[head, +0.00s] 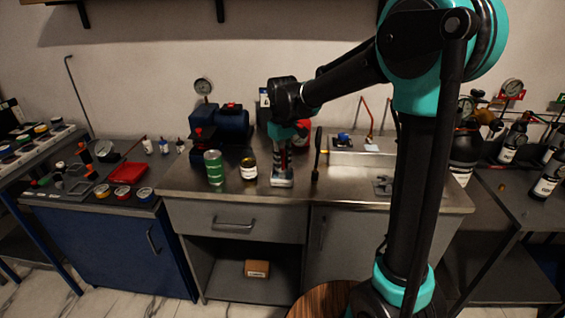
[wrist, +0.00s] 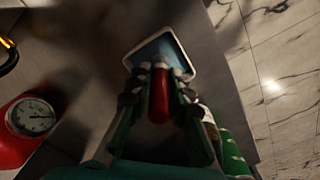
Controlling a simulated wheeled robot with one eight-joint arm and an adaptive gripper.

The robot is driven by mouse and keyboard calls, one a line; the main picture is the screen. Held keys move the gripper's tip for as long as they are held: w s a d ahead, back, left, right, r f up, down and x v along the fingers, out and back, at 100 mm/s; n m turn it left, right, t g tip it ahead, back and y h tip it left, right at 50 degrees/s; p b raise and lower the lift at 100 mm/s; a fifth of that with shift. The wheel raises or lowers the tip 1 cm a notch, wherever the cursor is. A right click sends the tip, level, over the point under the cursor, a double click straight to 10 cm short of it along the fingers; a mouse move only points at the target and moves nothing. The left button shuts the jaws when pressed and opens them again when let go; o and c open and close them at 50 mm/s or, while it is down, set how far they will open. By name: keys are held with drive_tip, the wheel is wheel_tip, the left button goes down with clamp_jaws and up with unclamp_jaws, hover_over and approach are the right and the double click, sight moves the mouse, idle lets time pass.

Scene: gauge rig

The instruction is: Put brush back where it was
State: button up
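In the wrist view, the fingers (wrist: 160,98) are closed from both sides on the red handle of a tool that appears to be the brush (wrist: 158,92). The fingers hide part of the handle.
A dark upright tool (head: 317,157) stands close at right. A red gauge (wrist: 30,117) is beside the gripper. The bench front is clear.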

drive_tip(key=shift+o, duration=1.3)
drive_tip(key=shift+r, duration=0.1)
wheel_tip(320, 180, up, 12)
drive_tip(key=shift+r, duration=0.1)
drive_tip(key=shift+d, duration=0.1)
